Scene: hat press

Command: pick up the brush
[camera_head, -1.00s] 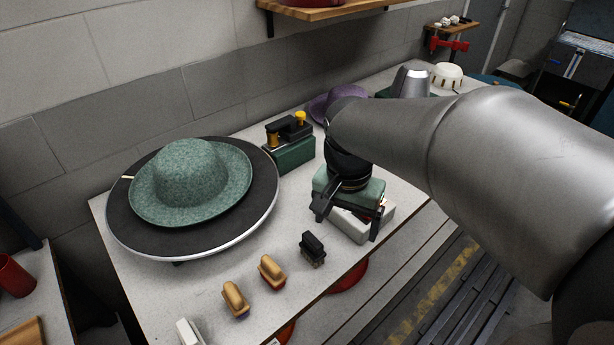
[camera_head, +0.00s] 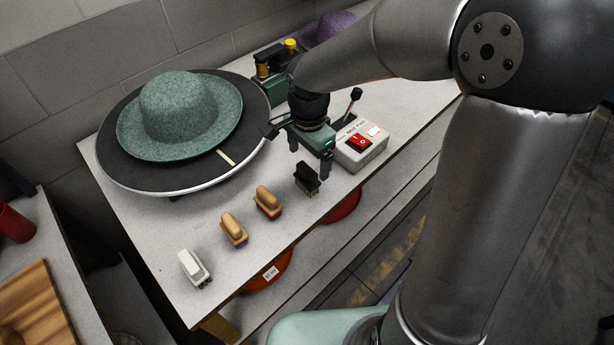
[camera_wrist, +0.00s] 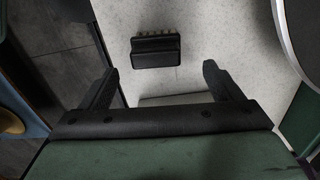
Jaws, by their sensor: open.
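Several brushes stand in a row along the table's front edge: a black one (camera_head: 307,178), two with tan wooden handles (camera_head: 267,203) (camera_head: 233,229), and a white one (camera_head: 194,267). Which of them is meant cannot be told. My gripper (camera_head: 298,150) is open and empty, above the table just behind the black brush. In the wrist view the black brush (camera_wrist: 155,51) lies beyond my open fingertips (camera_wrist: 160,73), roughly centred between them and apart from them. Its bristles show along its far side.
A green felt hat (camera_head: 180,110) rests on a dark round turntable (camera_head: 120,180) at the left. A control box (camera_head: 362,150) with a red switch and a lever stands right of my gripper. A green device (camera_head: 270,88) and a purple hat (camera_head: 328,28) are behind.

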